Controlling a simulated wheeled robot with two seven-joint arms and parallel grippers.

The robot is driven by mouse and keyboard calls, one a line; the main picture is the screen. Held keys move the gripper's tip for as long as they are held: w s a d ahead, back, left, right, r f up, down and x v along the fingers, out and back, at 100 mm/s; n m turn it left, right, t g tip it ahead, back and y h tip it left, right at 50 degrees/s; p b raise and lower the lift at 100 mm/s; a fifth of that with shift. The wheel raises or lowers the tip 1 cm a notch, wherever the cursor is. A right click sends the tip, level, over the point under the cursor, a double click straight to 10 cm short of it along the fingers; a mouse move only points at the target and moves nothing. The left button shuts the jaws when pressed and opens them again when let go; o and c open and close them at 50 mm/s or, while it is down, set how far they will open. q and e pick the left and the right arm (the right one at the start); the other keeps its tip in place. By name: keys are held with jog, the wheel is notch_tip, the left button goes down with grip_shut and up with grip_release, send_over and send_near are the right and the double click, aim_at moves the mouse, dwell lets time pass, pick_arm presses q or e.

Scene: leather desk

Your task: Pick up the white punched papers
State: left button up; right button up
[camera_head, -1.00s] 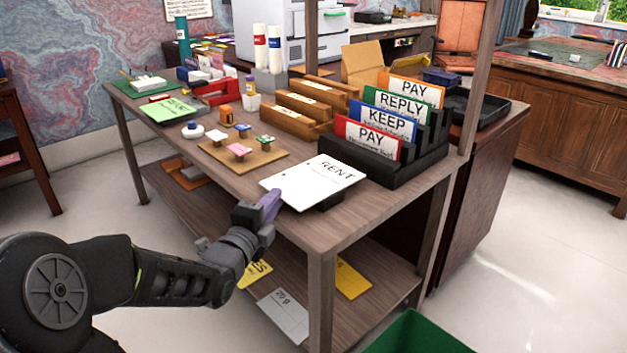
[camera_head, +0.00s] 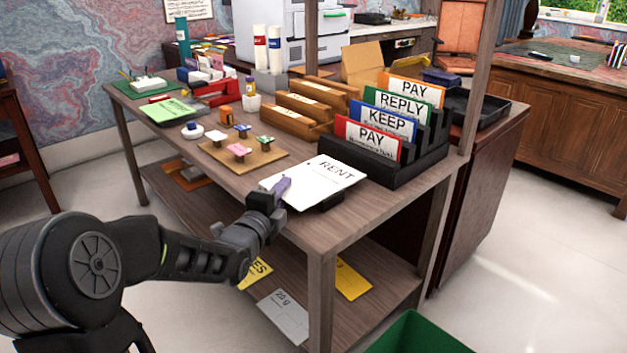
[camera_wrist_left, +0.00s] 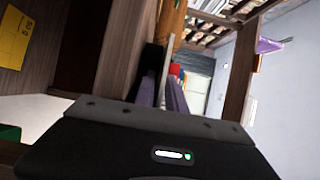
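The white punched papers (camera_head: 335,173), with "RENT" printed on top, lie flat at the desk's near edge. They rest on or over a small black object (camera_head: 329,201), and their near left corner reaches toward the edge. My left gripper (camera_head: 281,187) is at that left corner, its purple-grey fingers overlapping the papers in the head view. In the left wrist view the two fingers (camera_wrist_left: 162,94) stand apart, with a thin pale edge, seemingly the papers, between them. Whether they touch the papers I cannot tell. My right gripper is not in view.
A black sorter (camera_head: 418,165) with coloured label cards stands right behind the papers. A cork board (camera_head: 262,163) with small stamps lies to the left. A lower shelf (camera_head: 225,215) holds yellow and grey sheets. A green bin (camera_head: 420,335) stands on the floor in front.

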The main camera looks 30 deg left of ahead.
pick_arm(q)
grip_shut()
dwell(1.4)
